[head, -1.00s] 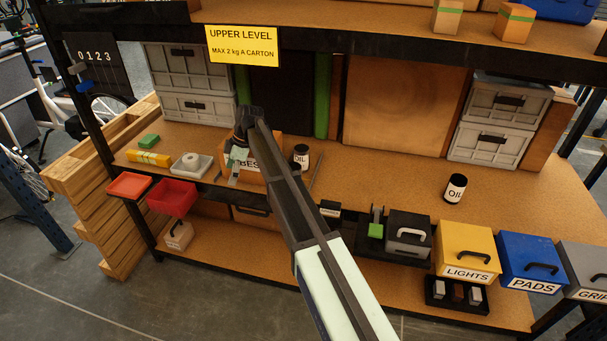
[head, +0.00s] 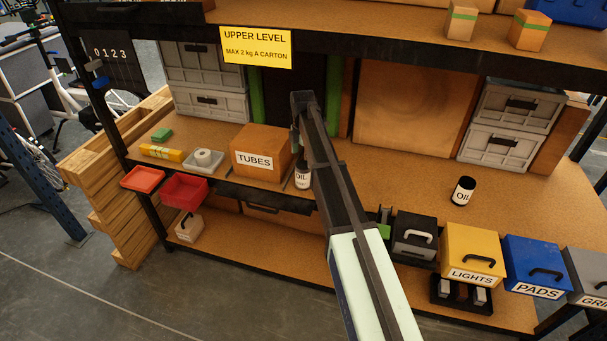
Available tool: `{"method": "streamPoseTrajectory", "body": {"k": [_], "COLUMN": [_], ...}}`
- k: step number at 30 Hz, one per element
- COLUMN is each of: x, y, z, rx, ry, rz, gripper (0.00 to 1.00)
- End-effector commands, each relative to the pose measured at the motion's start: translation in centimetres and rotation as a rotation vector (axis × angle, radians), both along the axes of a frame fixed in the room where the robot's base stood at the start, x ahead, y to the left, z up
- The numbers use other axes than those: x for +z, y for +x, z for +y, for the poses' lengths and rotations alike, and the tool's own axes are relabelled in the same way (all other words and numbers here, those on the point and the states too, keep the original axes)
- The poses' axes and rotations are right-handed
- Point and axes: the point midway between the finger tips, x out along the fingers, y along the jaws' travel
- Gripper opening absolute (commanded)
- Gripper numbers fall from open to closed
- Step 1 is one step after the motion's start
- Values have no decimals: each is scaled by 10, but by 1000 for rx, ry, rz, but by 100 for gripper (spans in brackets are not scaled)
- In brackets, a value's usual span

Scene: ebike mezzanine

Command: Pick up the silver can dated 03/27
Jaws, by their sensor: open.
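I cannot make out a silver can or any date on a can. Two dark cans with white OIL labels stand on the workbench: the left can (head: 303,177) is partly covered by my arm, and the right can (head: 463,190) stands in the open. My gripper (head: 297,138) is open but mostly hidden behind my arm, just right of the cardboard TUBES box (head: 262,140) and above the left can in the picture. I cannot see anything between its fingers.
The upper shelf (head: 330,30) overhangs the bench. Grey crates (head: 211,104) stand at the back left and more (head: 497,148) at the back right. Red bins (head: 184,190) and LIGHTS (head: 470,250) and PADS boxes (head: 536,262) line the front. Bench around the right can is clear.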

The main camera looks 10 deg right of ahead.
Motion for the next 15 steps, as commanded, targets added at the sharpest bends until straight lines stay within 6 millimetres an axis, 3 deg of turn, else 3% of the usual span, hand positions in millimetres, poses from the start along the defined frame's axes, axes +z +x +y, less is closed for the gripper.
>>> {"method": "streamPoseTrajectory", "body": {"k": [6,15], "x": [-27,-40], "y": [0,-2], "z": [0,0], "rx": [-1,-1], "ry": [1,1], "rz": [1,1], "gripper": [92,92]}}
